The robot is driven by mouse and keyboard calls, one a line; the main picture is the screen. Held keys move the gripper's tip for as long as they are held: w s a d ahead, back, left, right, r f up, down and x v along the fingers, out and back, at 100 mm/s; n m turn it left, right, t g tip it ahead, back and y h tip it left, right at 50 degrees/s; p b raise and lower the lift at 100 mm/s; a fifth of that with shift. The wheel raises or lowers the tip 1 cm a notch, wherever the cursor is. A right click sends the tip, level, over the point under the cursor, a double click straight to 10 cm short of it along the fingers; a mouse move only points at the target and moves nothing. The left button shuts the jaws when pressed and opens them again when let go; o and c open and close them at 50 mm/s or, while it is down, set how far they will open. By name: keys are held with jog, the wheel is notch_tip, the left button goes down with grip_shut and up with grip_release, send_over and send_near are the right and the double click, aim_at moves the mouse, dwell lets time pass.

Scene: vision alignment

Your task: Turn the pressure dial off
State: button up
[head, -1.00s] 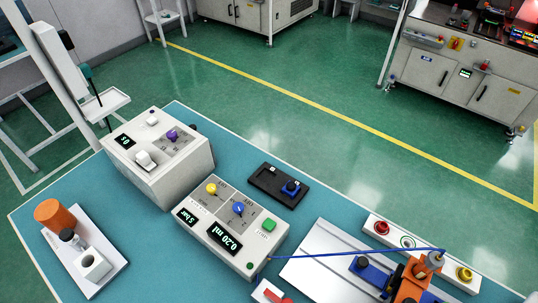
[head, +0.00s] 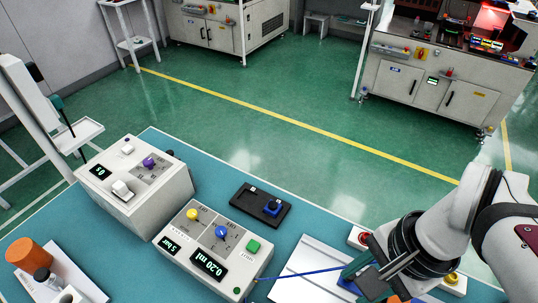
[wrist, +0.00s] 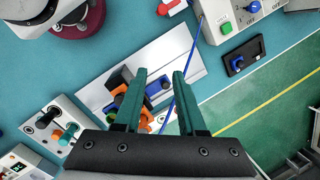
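A white control box (head: 208,250) stands on the teal table. It has a yellow knob (head: 193,214) beside a small display that appears to read "5 bar", and a blue knob (head: 222,232) beside a display reading 0.20 ml. The two knobs sit on labelled dial faces; their exact settings are too small to read. The box also shows, partly cut off, at the top right of the wrist view (wrist: 232,22). My gripper (wrist: 160,72) is open and empty above the white plate, to the right of the box in the head view.
A white plate (wrist: 175,52) with an orange, black and blue fixture lies below my gripper. A blue tube (head: 305,273) runs from the control box. A second box (head: 140,195) with a purple knob stands to the left, and a black tray (head: 262,207) lies behind.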

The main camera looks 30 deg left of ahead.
jog(key=shift+o, duration=1.1)
jog(key=w+a+m, duration=0.1)
jog(key=w+a, duration=0.4)
jog(key=a, duration=0.3)
jog(key=shift+r+g, duration=0.2)
jog(key=shift+g, duration=0.2)
jog(key=shift+o, duration=0.7)
jog(key=w+a+m, duration=0.1)
jog(key=w+a, duration=0.1)
jog(key=a, duration=0.5)
jog(key=shift+w+f+y, duration=0.2)
jog(key=shift+f+y, duration=0.1)
jog(key=shift+f, duration=0.15)
jog(key=m+g, duration=0.1)
jog(key=m, duration=0.1)
send_near(221, 230)
jog(key=x, duration=0.8)
jog(key=shift+f, duration=0.15)
grip_shut()
